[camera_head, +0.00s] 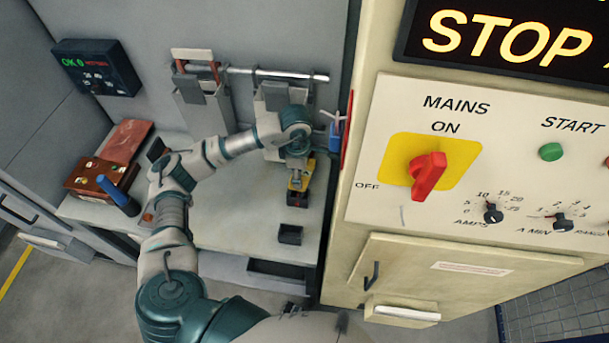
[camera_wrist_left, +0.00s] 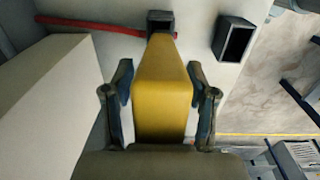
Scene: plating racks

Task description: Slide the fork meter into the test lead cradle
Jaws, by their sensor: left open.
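The yellow fork meter (camera_wrist_left: 163,95) lies between the two fingers of my left gripper (camera_wrist_left: 161,78) in the left wrist view. The fingers stand on either side of it, open, with a slight gap visible. Its narrow far end meets a small dark open-topped box (camera_wrist_left: 160,17); I cannot tell whether the end is inside it. In the head view the yellow meter (camera_head: 296,183) shows under my left gripper (camera_head: 298,168), beside the same dark box (camera_head: 297,199). I cannot tell for sure which holder is the test lead cradle. My right gripper is not in view.
A second dark open box (camera_head: 290,235) stands empty nearer the bench front. The cream mains cabinet (camera_head: 395,255) rises close on the right. A metal rail (camera_head: 265,73) with grey holders is behind. A brown box (camera_head: 100,178) sits at the left; the middle bench is clear.

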